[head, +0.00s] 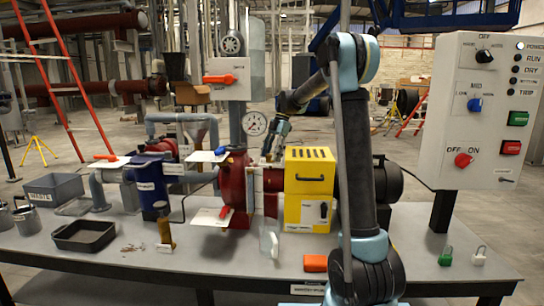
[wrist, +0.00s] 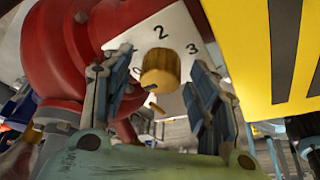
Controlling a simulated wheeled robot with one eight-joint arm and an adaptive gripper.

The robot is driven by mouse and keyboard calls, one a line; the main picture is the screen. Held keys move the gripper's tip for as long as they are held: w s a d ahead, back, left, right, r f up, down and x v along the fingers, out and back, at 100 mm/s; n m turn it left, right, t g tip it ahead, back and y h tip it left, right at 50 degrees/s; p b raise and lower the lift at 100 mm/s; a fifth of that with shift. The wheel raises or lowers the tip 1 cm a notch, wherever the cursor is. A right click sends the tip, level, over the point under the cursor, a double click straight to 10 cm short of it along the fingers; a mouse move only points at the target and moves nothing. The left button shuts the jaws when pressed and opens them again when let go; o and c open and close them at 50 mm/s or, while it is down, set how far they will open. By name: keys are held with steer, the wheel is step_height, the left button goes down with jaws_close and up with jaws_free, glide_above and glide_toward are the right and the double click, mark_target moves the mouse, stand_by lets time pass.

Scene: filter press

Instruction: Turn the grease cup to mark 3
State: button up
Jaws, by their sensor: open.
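The grease cup (wrist: 160,70) is a brass-coloured round cap in the middle of the wrist view. It sits in front of a white plate (wrist: 180,32) printed with 2 above the cap and 3 to its upper right; another mark at its left is partly hidden. I cannot make out a pointer on the cap. My gripper (wrist: 158,76) is open, with one finger on each side of the cap and visible gaps. In the head view my gripper (head: 268,156) is between the red pump housing (head: 235,180) and the yellow guard; the cup is not discernible there.
The yellow guard (head: 309,190) stands close to the right of my gripper, and also shows in the wrist view (wrist: 265,45). Red pipework (wrist: 70,60) is close on the left. A black tray (head: 84,236), grey bin (head: 54,188) and control panel (head: 485,110) are farther off.

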steer(key=shift+c, duration=0.3)
steer(key=c, duration=1)
steer(key=m+t, duration=0.1)
steer(key=m, duration=0.2)
steer(key=shift+s+m+y, duration=0.1)
steer(key=shift+m+y, duration=0.3)
steer(key=m+t, duration=0.2)
steer(key=m, duration=0.2)
steer(key=shift+s+r+m, duration=0.1)
steer(key=shift+m, duration=0.2)
steer(key=m+t, duration=0.2)
steer(key=m, duration=0.2)
steer(key=shift+s+m, duration=0.1)
steer(key=shift+m, duration=0.2)
steer(key=shift+m+t+h, duration=0.4)
steer(key=shift+m+t, duration=0.3)
steer(key=shift+m, duration=1.3)
